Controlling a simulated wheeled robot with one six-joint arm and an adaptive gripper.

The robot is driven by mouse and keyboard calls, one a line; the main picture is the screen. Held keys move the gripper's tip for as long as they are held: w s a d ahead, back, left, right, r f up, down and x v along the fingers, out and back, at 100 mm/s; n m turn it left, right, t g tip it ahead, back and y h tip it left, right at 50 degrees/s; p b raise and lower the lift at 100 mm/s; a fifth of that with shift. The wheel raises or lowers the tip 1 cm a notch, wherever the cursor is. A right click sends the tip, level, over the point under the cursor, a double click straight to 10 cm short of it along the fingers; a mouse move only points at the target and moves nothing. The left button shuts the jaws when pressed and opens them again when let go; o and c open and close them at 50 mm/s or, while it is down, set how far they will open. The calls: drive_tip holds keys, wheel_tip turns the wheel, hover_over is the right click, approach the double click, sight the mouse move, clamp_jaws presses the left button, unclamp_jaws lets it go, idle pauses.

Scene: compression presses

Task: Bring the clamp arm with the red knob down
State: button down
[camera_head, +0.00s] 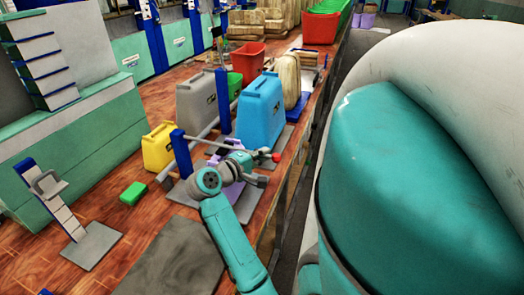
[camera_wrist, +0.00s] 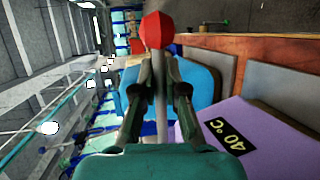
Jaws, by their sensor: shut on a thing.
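The red knob (camera_head: 276,157) is at the free end of a thin grey clamp arm (camera_head: 208,142). The clamp arm runs from a blue post (camera_head: 182,155) and looks roughly level over a purple case (camera_head: 232,191), which my arm partly hides. My gripper (camera_head: 246,158) is at the clamp arm just short of the knob. In the wrist view my gripper (camera_wrist: 160,72) has its two fingers closed around the grey rod of the clamp arm, with the red knob (camera_wrist: 157,30) beyond the fingertips. The purple case (camera_wrist: 215,115), marked 40 °C, is to the right there.
A blue case (camera_head: 261,112) stands at another press behind, with a grey case (camera_head: 196,104) and a yellow case (camera_head: 158,147) to the left. A green block (camera_head: 133,193) lies on the wooden bench (camera_head: 105,215). A dark grey plate (camera_head: 175,262) lies in front.

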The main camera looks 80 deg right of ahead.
drive_tip(key=shift+f, duration=0.45)
drive_tip(key=c, duration=1.2)
unclamp_jaws()
drive_tip(key=shift+r, duration=0.1)
drive_tip(key=v, duration=1.2)
drive_tip(key=shift+r, duration=0.15)
